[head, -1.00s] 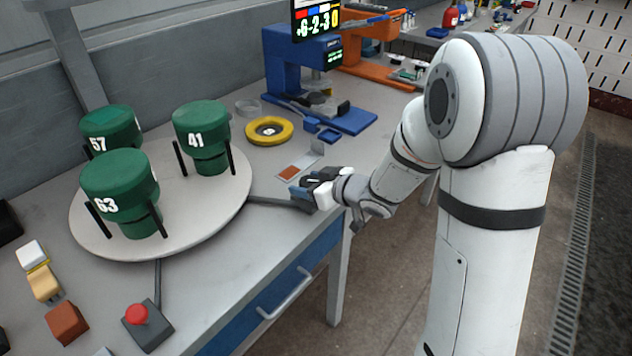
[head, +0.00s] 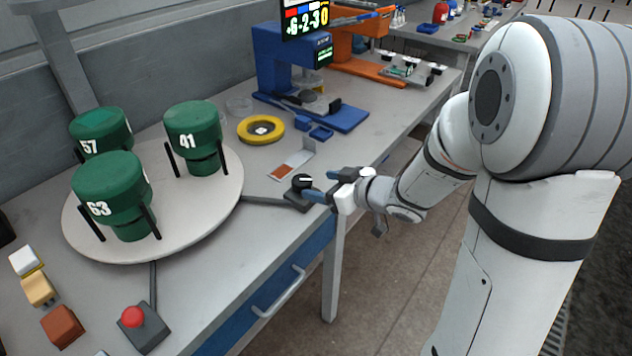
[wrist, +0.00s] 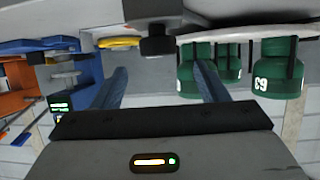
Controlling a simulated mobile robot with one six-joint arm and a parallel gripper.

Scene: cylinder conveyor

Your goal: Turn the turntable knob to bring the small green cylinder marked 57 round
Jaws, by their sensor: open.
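The turntable (head: 195,215) carries three green cylinders. The one marked 57 (head: 100,134) stands at the back left, 63 (head: 105,190) at the front and 41 (head: 193,125) at the right. The black turntable knob (head: 302,182) sits on a small dark base at the table's front edge, right of the turntable. My gripper (head: 318,187) is open beside the knob, on its right, and holds nothing. In the upside-down wrist view the knob (wrist: 156,42) shows between and beyond the fingers, and the 63 cylinder (wrist: 280,72) is at the right.
A red button (head: 132,316) on a dark box stands at the front left. Coloured blocks (head: 62,326) lie beside it. A yellow ring (head: 265,130) and a blue machine (head: 285,65) stand behind the knob. The floor in front of the table is clear.

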